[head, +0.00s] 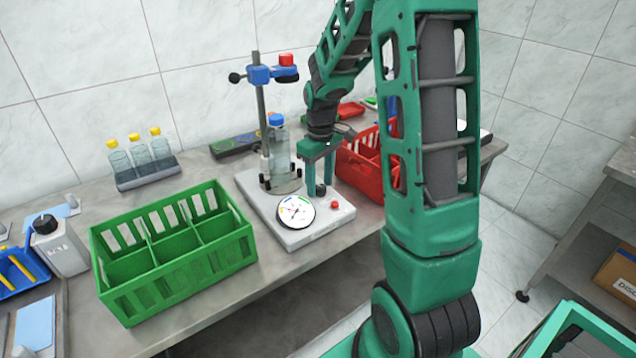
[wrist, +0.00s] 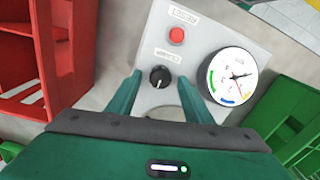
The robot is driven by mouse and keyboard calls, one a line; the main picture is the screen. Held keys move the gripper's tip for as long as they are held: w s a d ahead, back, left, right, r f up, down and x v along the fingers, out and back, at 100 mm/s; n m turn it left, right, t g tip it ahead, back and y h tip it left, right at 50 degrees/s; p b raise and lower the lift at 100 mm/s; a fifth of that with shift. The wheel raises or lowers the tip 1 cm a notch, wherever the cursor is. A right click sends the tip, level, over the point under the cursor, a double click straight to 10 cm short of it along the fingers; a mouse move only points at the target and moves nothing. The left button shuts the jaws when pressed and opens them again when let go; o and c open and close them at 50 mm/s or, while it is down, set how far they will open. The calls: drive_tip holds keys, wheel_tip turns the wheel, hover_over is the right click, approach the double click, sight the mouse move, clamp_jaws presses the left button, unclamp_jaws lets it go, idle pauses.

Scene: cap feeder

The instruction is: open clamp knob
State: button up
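The clamp knob (wrist: 159,76) is a small black round knob with a white mark, on the white panel of the cap feeder (head: 337,215). In the head view the knob (head: 320,189) shows low between my fingers. My gripper (wrist: 158,80) is open and points down, with one finger on either side of the knob. Gaps show between the knob and both fingers in the wrist view. My gripper (head: 314,182) also shows in the head view above the feeder base. I cannot tell the exact height of the fingertips over the panel.
A red reset button (wrist: 176,35) and a round gauge (wrist: 231,77) sit beside the knob. A blue-capped bottle (head: 278,150) stands by the feeder's post (head: 262,110). A red crate (head: 350,165) is right, a green crate (head: 180,285) left.

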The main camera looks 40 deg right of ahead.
sight(320, 186)
wheel_tip(320, 186, up, 11)
drive_tip(key=shift+f, duration=0.15)
idle(0.5)
idle(0.4)
drive_tip(key=s+a+m, duration=0.2)
drive_tip(key=s+m, duration=0.6)
drive_tip(key=s, duration=2)
drive_tip(key=shift+s+a+m, duration=0.2)
drive_tip(key=shift+a+m, duration=0.05)
drive_tip(key=shift+m, duration=0.15)
